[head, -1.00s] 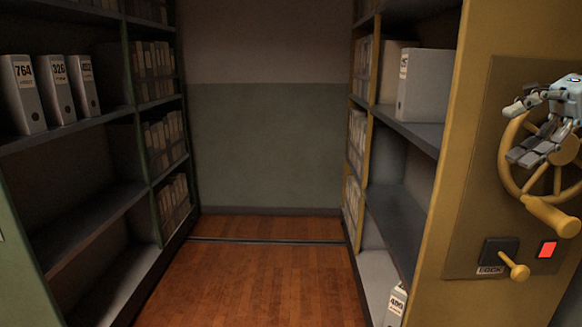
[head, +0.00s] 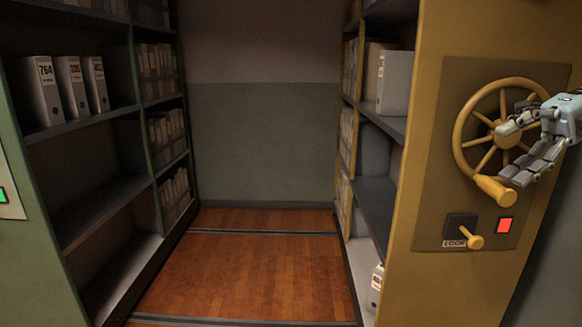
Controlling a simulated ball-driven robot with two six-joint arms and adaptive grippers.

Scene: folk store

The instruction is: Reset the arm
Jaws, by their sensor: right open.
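My right gripper (head: 515,152) is at the right of the head view. Its fingers are apart and it appears empty. It is in front of the right part of the yellow handwheel (head: 487,90), covering part of the rim; I cannot tell whether it touches. The wheel's knob handle (head: 495,190) points to the lower right, just below the gripper's fingers. The wheel sits on the panel at the end of the yellow shelf unit (head: 408,250). My left gripper is not in view.
Below the wheel are a yellow lock lever (head: 472,238) and a lit red light (head: 504,225). A green shelf unit (head: 40,250) with binders (head: 75,85) stands left, with a lit green light (head: 3,195). Between the units is an open aisle with a wooden floor (head: 245,270).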

